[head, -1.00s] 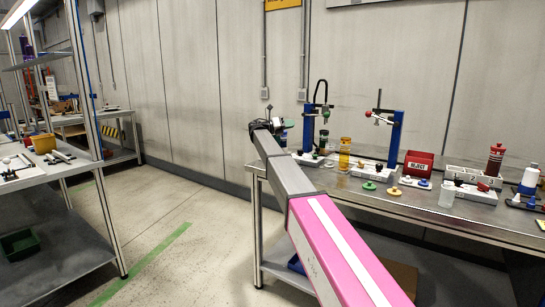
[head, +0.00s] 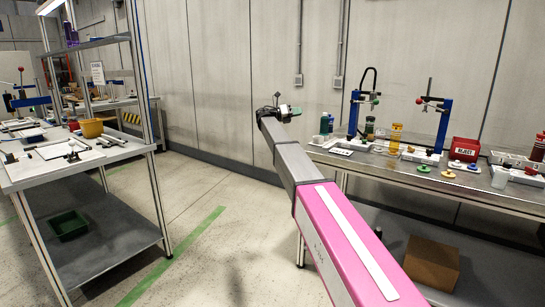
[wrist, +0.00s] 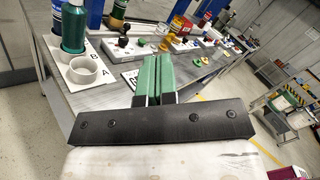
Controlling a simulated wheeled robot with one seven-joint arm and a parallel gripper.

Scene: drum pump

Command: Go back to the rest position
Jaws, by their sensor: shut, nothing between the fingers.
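My gripper (head: 296,111) is at the end of my raised, outstretched arm, by the left end of the workbench (head: 470,192) in the head view. In the wrist view its two green fingers (wrist: 154,72) lie side by side, shut, with nothing between them. They point toward the bench top (wrist: 104,104), apart from the things on it. A green bottle (wrist: 74,28) and a white cup (wrist: 83,69) stand to the left of the fingers there.
Two blue stands (head: 354,112), a yellow cylinder (head: 395,138) and a red bin (head: 465,150) stand on the workbench. A metal shelf unit (head: 118,253) with a green crate (head: 68,225) stands at the left. Open floor lies between. A cardboard box (head: 432,262) sits under the bench.

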